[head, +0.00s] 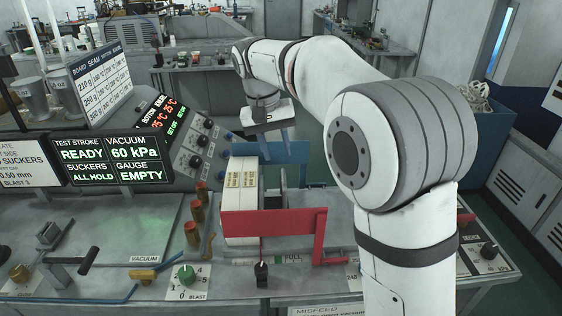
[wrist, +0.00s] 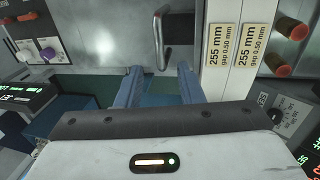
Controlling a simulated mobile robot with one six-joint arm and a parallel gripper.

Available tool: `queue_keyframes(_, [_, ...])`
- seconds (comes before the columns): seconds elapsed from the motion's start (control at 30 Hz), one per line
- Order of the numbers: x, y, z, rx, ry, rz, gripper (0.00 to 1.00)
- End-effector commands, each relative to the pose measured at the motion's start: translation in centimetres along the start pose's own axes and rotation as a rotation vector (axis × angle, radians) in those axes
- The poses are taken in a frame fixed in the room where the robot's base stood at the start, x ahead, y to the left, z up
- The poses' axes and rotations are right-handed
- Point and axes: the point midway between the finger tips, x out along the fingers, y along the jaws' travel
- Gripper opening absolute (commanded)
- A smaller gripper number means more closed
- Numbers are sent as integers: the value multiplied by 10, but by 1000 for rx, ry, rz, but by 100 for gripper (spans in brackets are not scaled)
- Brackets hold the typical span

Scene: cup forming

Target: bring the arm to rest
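My arm reaches from the right foreground of the head view toward the back and bends down at its far end. My gripper (head: 276,152) hangs there, fingers pointing down, above the far side of the machine bench near a blue bracket (head: 298,152). In the wrist view, the two blue-grey fingers of my gripper (wrist: 158,84) stand apart with nothing between them. Its fingertips appear clear of the bench parts, though the exact height is hard to tell.
A pale block pair labelled 255 mm (head: 240,205) stands behind a red bracket (head: 275,222). Orange-capped posts (head: 192,235) stand to its left. A display panel (head: 110,160) and a control box (head: 185,140) stand further left. A metal handle (wrist: 162,40) shows in the wrist view.

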Motion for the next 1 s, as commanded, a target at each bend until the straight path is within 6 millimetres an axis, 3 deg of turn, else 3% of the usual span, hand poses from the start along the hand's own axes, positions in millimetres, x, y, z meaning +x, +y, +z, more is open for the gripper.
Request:
queue_keyframes(0.2, [-16,0,-1,-1,-1,0,34])
queue_keyframes(0.57, [-16,0,0,-1,-1,0,34])
queue_keyframes(0.77, [-9,51,40,18,32,-49,34])
queue_keyframes(1.0, [23,114,125,58,109,-122,34])
